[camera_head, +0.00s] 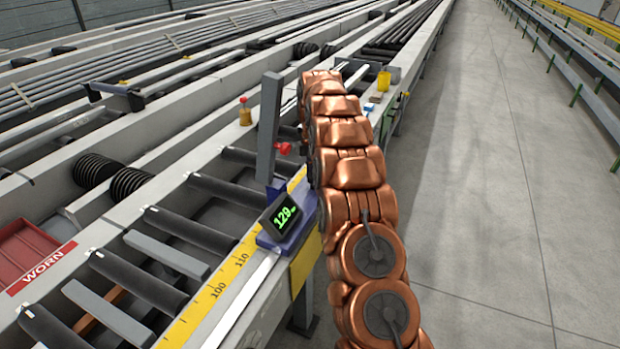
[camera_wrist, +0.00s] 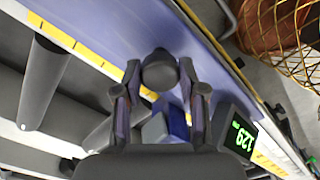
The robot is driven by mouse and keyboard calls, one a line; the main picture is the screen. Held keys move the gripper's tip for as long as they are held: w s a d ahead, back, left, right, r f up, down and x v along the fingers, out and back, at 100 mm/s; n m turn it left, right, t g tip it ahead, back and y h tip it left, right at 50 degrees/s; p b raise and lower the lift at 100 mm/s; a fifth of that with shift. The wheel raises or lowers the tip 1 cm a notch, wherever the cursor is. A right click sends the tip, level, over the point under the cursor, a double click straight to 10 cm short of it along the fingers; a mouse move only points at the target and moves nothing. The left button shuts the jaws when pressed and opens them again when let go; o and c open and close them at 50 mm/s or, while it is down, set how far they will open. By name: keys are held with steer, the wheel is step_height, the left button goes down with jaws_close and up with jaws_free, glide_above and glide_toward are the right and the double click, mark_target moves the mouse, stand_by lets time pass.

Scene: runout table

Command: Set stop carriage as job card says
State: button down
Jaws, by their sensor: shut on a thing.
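The stop carriage (camera_head: 270,241) is blue-purple, with a tall grey upright plate (camera_head: 269,125) and a red knob (camera_head: 283,148). The display also shows in the wrist view (camera_wrist: 241,139). In the wrist view my gripper (camera_wrist: 160,82) is shut on a dark round knob (camera_wrist: 159,70) over the purple body. In the head view my copper arm hides the gripper. No job card is readable.
Dark rollers (camera_head: 190,232) with gaps lie left of the scale. A red bin (camera_head: 25,255) marked WORN is at the left. A bottle (camera_head: 245,112) stands on the frame, and a yellow cup (camera_head: 384,81) is farther back. The grey floor (camera_head: 490,180) at right is clear.

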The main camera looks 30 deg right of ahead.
steer(key=shift+w+d+f, duration=0.1)
steer(key=shift+w+d, duration=0.05)
steer(key=shift+w, duration=0.1)
steer(key=shift+d, duration=0.1)
steer(key=c, duration=0.7)
jaws_free()
steer(key=shift+d, duration=0.1)
steer(key=shift+o, duration=0.2)
steer(key=shift+r, duration=0.2)
steer(key=shift+r, duration=3.6)
